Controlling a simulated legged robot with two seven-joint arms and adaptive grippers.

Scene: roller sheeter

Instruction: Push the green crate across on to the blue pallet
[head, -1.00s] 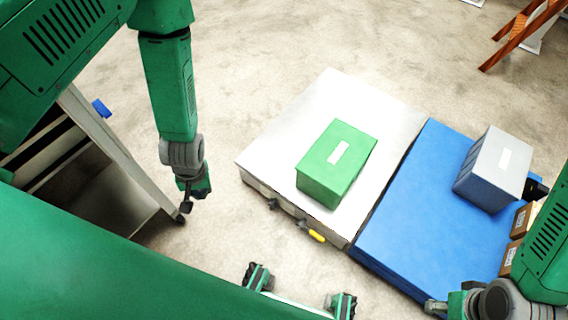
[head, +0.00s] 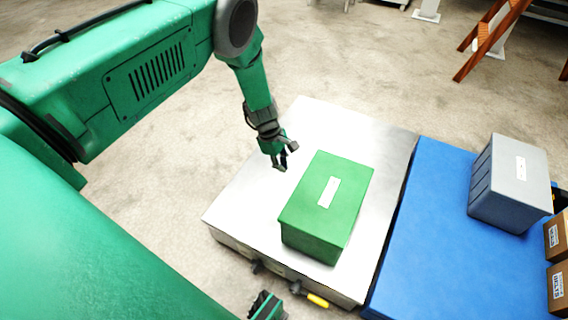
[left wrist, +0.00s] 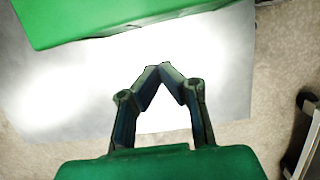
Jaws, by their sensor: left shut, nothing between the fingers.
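The green crate (head: 327,205) with a white label stands on the silver metal platform (head: 240,205), right of its middle. The blue pallet (head: 420,235) lies directly to the right of that platform. My left gripper (head: 284,163) is shut and empty, just left of the crate's far left corner, over the platform. A gap shows between its fingers and the crate. In the left wrist view the fingertips (left wrist: 159,68) meet, and the crate's green side (left wrist: 110,18) crosses the top, apart from them.
A grey crate (head: 508,185) stands on the pallet's far right part. Cardboard boxes (head: 558,237) sit at the right edge. A yellow handle (head: 317,300) sticks out at the platform's front. The pallet's left part is clear.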

